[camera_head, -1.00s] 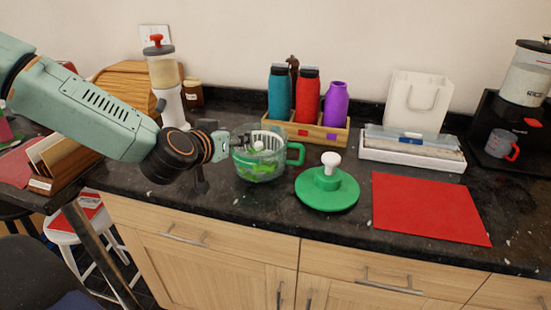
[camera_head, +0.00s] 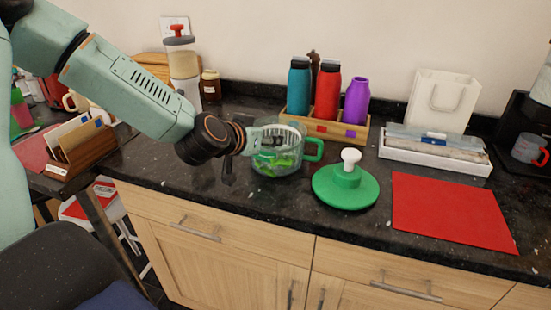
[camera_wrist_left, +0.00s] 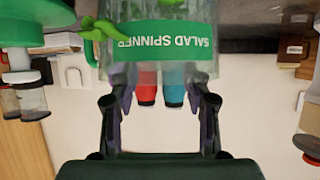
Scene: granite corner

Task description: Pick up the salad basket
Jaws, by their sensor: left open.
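The clear salad spinner bowl (camera_head: 280,170), with a green handle on its right, stands on the dark counter. Inside are green leaves and the pale slotted salad basket (camera_head: 296,131), partly hidden by my left gripper. My left gripper (camera_head: 272,140) overlaps the bowl's rim from the left; whether it touches the basket I cannot tell. In the left wrist view, upside down, the open gripper (camera_wrist_left: 160,98) has nothing between its fingertips, and the bowl with its green "SALAD SPINNER" label (camera_wrist_left: 165,48) lies just beyond. The green lid (camera_head: 345,186) with a white knob lies right of the bowl. My right gripper is not in view.
A wooden rack (camera_head: 332,129) with teal, red and purple bottles stands behind the bowl. A dispenser (camera_head: 183,72) and brown jar (camera_head: 210,86) stand at the back left. A red mat (camera_head: 452,209) and a white tray (camera_head: 435,160) are to the right.

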